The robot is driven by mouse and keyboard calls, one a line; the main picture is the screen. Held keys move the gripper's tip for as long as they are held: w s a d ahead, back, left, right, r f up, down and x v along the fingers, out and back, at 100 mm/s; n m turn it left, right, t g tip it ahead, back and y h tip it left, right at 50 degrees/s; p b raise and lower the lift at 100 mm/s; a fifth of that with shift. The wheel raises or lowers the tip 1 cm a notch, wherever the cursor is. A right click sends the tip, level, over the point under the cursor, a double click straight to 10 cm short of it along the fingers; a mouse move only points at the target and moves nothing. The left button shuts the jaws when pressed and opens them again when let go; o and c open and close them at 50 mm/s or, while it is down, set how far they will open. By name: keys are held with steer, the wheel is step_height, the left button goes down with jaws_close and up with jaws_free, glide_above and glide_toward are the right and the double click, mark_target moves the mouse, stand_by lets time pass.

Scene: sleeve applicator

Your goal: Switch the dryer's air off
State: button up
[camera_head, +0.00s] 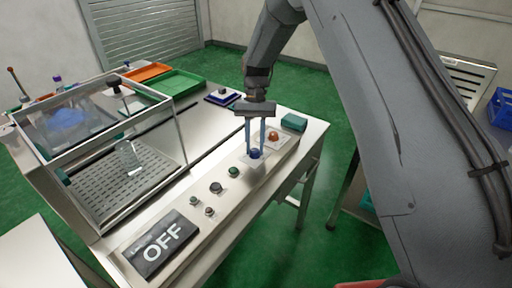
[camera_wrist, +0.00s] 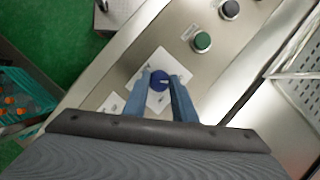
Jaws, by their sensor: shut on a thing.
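My gripper (camera_head: 256,152) points straight down over the control strip (camera_head: 182,238) along the front of the machine. Its two blue fingers are shut on a round blue knob (camera_wrist: 159,80), one finger on each side. The knob sits on a white square plate (camera_wrist: 150,60). In the head view the blue knob (camera_head: 255,154) shows between the fingertips. A white mark is on the knob's face, but its direction is hard to read.
A green button (camera_head: 233,172) and several dark knobs lie along the strip. An orange-red button (camera_head: 273,136) and a teal block (camera_head: 294,122) are just beyond my gripper. A clear-walled enclosure (camera_head: 101,235) stands left. Green (camera_head: 168,84) and orange trays lie at the back.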

steer(key=shift+s+n+h, duration=0.1)
steer(key=shift+n+h, duration=0.4)
steer(key=shift+n, duration=0.6)
steer(key=shift+a, duration=0.1)
steer(key=o, duration=1)
steer(key=shift+o, duration=0.2)
steer(key=shift+r+b, duration=0.1)
steer(key=shift+b, duration=0.2)
steer(key=b+v, duration=0.2)
steer(key=v, duration=0.5)
steer(key=shift+r, duration=0.3)
